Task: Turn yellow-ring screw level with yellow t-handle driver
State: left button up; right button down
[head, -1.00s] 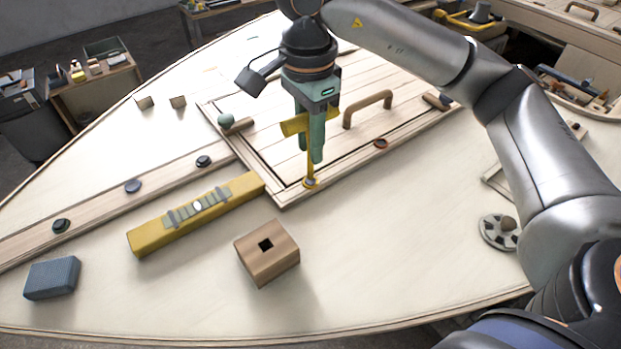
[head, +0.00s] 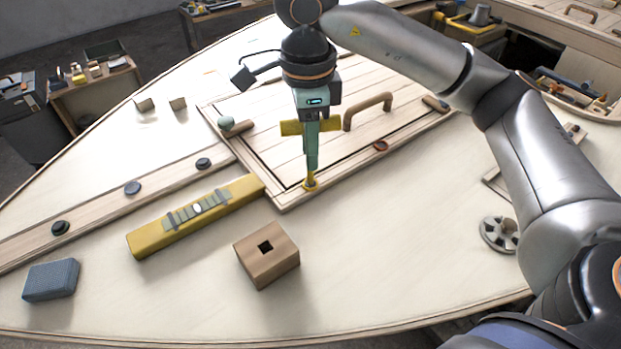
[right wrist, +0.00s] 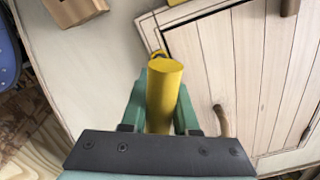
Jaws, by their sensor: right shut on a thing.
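My right gripper (head: 311,150) is shut on the yellow t-handle driver (head: 291,127), whose crossbar sticks out on both sides of the green fingers. The driver also shows in the right wrist view (right wrist: 164,95), between the fingers (right wrist: 158,112). The shaft points down, mostly hidden behind the fingers, and its lower end is at the yellow-ring screw (head: 310,184) in the near corner of the hatch frame. The driver covers the screw head, so I cannot tell whether it is level or seated. My left gripper is not in view.
The panelled hatch (head: 285,110) has a curved wooden handle (head: 368,108) right of the gripper.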

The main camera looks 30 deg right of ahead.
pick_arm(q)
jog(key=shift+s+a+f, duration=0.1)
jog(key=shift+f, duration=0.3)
pick_arm(e)
jog(key=shift+f, duration=0.15)
jog(key=m, duration=0.4)
jog(key=shift+p, duration=0.4)
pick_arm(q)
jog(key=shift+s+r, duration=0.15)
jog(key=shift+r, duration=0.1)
pick_arm(e)
jog(key=shift+m, duration=0.7)
jog(key=m+p, duration=0.1)
jog(key=m, duration=0.3)
jog(key=shift+d+m, duration=0.1)
jog(key=shift+m, duration=0.3)
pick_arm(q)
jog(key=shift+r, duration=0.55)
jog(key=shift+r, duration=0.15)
pick_arm(e)
jog(key=shift+r, duration=0.25)
